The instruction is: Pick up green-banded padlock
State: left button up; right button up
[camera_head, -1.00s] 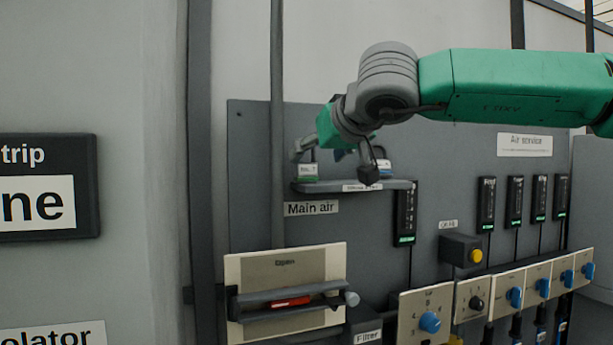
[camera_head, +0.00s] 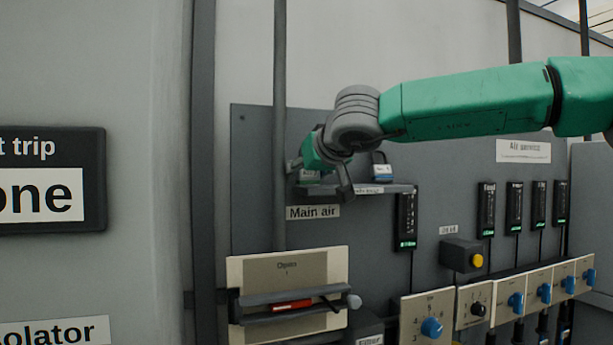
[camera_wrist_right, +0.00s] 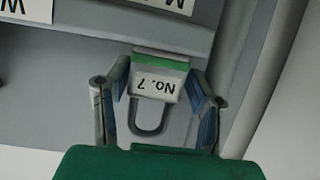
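The green-banded padlock (camera_wrist_right: 158,84) shows in the right wrist view, with a white face marked "No. 7", a green stripe and a grey shackle pointing toward my palm. My right gripper (camera_wrist_right: 160,75) is around it, one finger on each side; the fingertips look close to its sides with narrow gaps, so it appears open. In the head view my right gripper (camera_head: 298,168) is at the left end of the small shelf (camera_head: 400,188), and the padlock (camera_head: 308,176) is mostly hidden behind it. My left gripper is not in view.
A blue-banded padlock (camera_head: 382,172) stands on the shelf right of my wrist. Below are the "Main air" label (camera_head: 313,212) and a beige valve panel (camera_head: 290,268). A vertical pipe (camera_head: 280,60) runs close to the left of my gripper.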

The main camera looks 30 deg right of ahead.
jog(key=c, duration=0.7)
jog(key=shift+f, duration=0.1)
jog(key=shift+d, duration=0.15)
jog(key=shift+d, duration=0.1)
notch_tip(320, 180, up, 9)
jog(key=p, duration=0.4)
jog(key=shift+r, duration=0.5)
jog(key=shift+w, duration=0.1)
jog(key=shift+d, duration=0.1)
